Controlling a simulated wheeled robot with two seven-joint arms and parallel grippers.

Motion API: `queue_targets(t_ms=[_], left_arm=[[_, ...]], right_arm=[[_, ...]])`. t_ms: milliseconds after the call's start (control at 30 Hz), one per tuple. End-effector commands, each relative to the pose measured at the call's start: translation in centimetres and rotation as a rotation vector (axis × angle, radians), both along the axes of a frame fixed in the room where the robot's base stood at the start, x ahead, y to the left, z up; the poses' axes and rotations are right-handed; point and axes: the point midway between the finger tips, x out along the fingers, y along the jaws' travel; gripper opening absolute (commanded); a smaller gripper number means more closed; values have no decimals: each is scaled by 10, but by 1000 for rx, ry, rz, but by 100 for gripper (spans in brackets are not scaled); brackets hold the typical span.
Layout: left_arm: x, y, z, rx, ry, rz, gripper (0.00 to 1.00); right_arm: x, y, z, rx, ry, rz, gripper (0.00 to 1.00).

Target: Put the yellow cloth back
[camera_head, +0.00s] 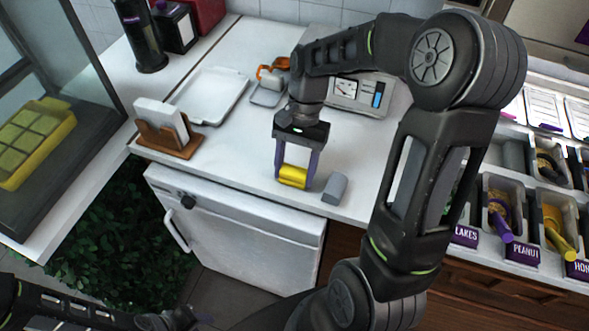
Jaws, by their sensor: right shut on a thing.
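The yellow cloth (293,177) is a small rolled shape low between the fingers of my right gripper (296,174). The gripper points down, with one finger at each end of the roll, and is shut on it. The cloth is at the counter surface near the front edge; I cannot tell whether it touches the counter.
A wooden holder (170,141) with white napkins stands left on the counter (235,150). A white tray (209,95) lies behind it. A scale (357,97) is behind my right arm. Topping bins with purple labels (522,252) line the right. A white fridge (240,229) is below.

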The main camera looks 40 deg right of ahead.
Motion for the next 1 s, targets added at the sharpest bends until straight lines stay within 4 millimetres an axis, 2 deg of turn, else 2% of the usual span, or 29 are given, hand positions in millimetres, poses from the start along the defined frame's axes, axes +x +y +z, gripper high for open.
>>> queue_targets(t_ms=[400, 433, 667, 1000], left_arm=[[0, 0, -2, 0, 0, 0, 36], [0, 0, -2, 0, 0, 0, 36], [0, 0, -1, 0, 0, 0, 36], [0, 0, 1, 0, 0, 0, 36]], right_arm=[[0, 0, -7, 0, 0, 1, 23], [0, 0, -5, 0, 0, 1, 58], [0, 0, -5, 0, 0, 1, 77], [0, 0, -2, 1, -1, 1, 78]])
